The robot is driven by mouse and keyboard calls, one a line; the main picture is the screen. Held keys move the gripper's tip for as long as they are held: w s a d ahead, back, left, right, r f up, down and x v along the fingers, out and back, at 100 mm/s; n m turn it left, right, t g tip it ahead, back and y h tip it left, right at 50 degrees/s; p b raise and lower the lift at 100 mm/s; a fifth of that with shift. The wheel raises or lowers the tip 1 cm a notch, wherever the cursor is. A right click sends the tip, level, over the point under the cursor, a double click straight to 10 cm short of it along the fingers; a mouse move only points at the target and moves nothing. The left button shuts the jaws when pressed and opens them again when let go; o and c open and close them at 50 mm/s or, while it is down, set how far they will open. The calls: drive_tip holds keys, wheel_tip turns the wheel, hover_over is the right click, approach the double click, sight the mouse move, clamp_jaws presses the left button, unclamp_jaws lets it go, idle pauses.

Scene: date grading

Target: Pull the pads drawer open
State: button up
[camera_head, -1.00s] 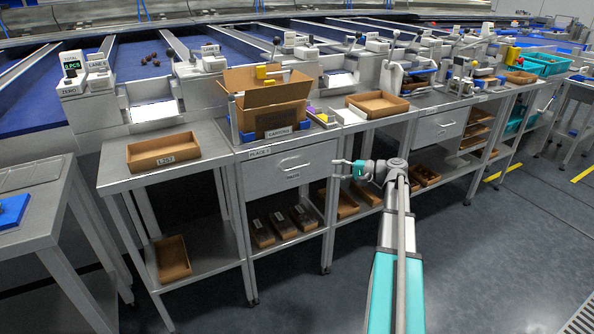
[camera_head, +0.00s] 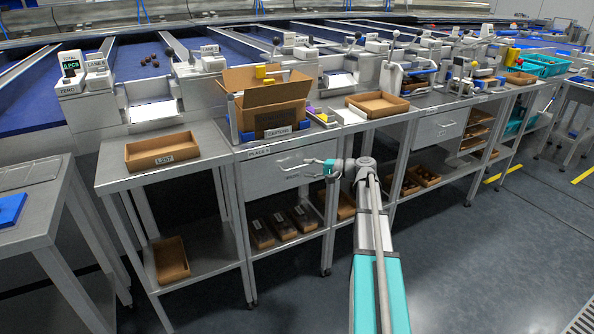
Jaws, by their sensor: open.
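The pads drawer (camera_head: 265,182) is a grey-white front under the middle bench, with a small label partly visible near its handle. It looks shut. Its handle (camera_head: 290,166) is a bar across the upper middle of the front. My gripper (camera_head: 308,168) is open, at the right part of the drawer front, pointing left at about the handle's height. Its fingers overlap the drawer front in the picture, near the handle's right end. I cannot tell whether they touch it. The gripper hides part of the front's right side.
An open carton (camera_head: 270,106) stands on the bench above the drawer. A brown tray (camera_head: 163,150) lies on the left bench. Another drawer (camera_head: 438,131) is further right. The floor (camera_head: 460,245) in front is clear.

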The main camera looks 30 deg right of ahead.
sight(297, 168)
drive_tip(key=shift+x, duration=2.1)
clamp_jaws()
